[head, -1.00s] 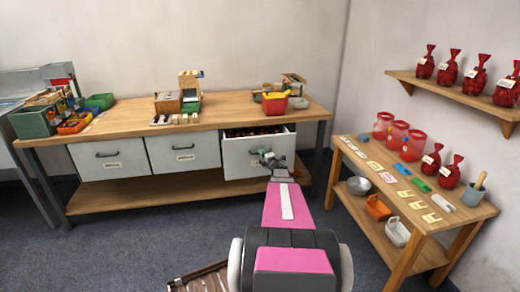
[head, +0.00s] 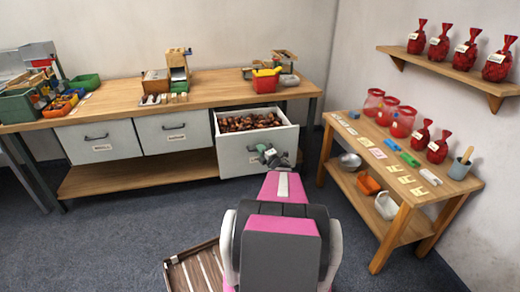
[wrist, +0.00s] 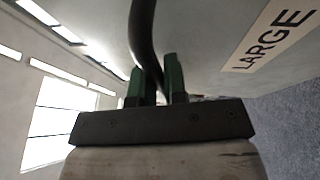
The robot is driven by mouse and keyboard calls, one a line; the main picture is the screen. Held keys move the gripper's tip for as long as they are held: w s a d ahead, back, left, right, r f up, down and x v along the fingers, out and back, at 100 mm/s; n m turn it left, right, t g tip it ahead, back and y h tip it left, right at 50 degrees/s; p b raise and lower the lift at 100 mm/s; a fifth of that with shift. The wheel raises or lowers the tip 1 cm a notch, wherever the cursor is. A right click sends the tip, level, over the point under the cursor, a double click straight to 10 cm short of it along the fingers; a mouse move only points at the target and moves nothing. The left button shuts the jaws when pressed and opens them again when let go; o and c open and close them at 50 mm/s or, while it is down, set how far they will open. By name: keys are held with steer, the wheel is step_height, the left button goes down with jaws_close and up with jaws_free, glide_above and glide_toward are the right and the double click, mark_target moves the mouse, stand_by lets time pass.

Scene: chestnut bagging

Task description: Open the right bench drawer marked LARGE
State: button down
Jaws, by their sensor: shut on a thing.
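The right bench drawer (head: 235,158) is pulled out well beyond the bench front in the head view. Brown chestnuts (head: 248,122) fill it. In the wrist view its front carries a label reading LARGE (wrist: 270,38). My gripper (head: 270,156) is at the drawer front in the head view. In the wrist view my gripper (wrist: 160,82) has its two green fingers shut on the dark curved drawer handle (wrist: 143,35), one on each side of it. In the head view my gripper hides most of the handle and part of the label.
The left drawer (head: 100,142) and middle drawer (head: 172,132) are shut. A side table (head: 400,215) with jars and bags stands to the right. A slatted wooden crate (head: 195,268) is on the floor at lower left of my arm. Open carpet lies to the left.

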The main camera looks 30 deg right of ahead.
steer(key=c, duration=1.5)
jaws_free()
steer(key=shift+o, duration=0.2)
steer(key=v, duration=1)
steer(key=shift+s, duration=0.35)
steer(key=shift+d+f, duration=0.1)
